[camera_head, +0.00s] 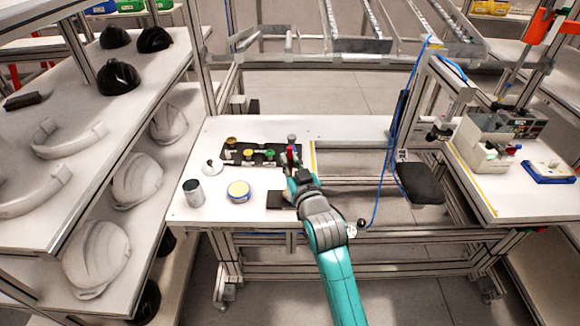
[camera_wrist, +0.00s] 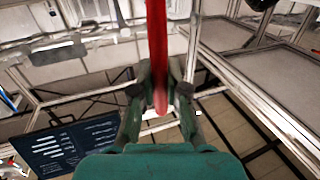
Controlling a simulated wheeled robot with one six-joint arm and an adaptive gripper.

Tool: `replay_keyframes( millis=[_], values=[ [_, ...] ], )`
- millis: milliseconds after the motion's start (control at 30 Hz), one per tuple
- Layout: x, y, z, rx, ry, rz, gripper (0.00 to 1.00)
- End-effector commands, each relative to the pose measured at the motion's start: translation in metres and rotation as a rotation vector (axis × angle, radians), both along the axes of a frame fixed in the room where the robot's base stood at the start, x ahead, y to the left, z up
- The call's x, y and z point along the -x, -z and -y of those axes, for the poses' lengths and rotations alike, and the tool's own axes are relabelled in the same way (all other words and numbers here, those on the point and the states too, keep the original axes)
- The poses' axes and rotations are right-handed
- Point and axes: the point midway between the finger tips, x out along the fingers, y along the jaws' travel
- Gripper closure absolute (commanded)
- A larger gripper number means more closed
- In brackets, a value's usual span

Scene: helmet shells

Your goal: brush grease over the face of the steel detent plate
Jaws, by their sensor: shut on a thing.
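My gripper (camera_head: 293,172) is over the right end of the white workbench. In the wrist view my gripper (camera_wrist: 160,88) is shut on a red handle (camera_wrist: 157,50), which runs upward out of the picture between the fingers. I take it for the brush's handle; its bristles do not show. A dark flat piece (camera_head: 280,200) lies by my wrist, partly hidden by the arm. I cannot tell which thing is the steel detent plate.
A black rack (camera_head: 260,155) with several coloured knobs lies behind the tin. A grey can (camera_head: 193,194) and a small white round object (camera_head: 213,167) stand at the left. Shelves with helmet shells (camera_head: 137,180) border the left side. A black stool seat (camera_head: 419,184) is to the right.

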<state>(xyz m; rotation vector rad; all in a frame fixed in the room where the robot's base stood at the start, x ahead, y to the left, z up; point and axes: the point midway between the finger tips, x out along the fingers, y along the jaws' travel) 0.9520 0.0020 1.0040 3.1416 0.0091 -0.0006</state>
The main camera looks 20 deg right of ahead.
Motion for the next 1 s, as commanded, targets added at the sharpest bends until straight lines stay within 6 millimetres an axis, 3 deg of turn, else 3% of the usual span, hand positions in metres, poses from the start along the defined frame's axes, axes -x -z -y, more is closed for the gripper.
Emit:
replay_keyframes(
  millis=[500, 1000],
  values=[
    [0.0, -0.034, 0.0, 0.0, 0.0, 0.001, 1.0],
    [0.0, -0.036, 0.0, 0.0, 0.0, 0.0, 1.0]
  ],
)
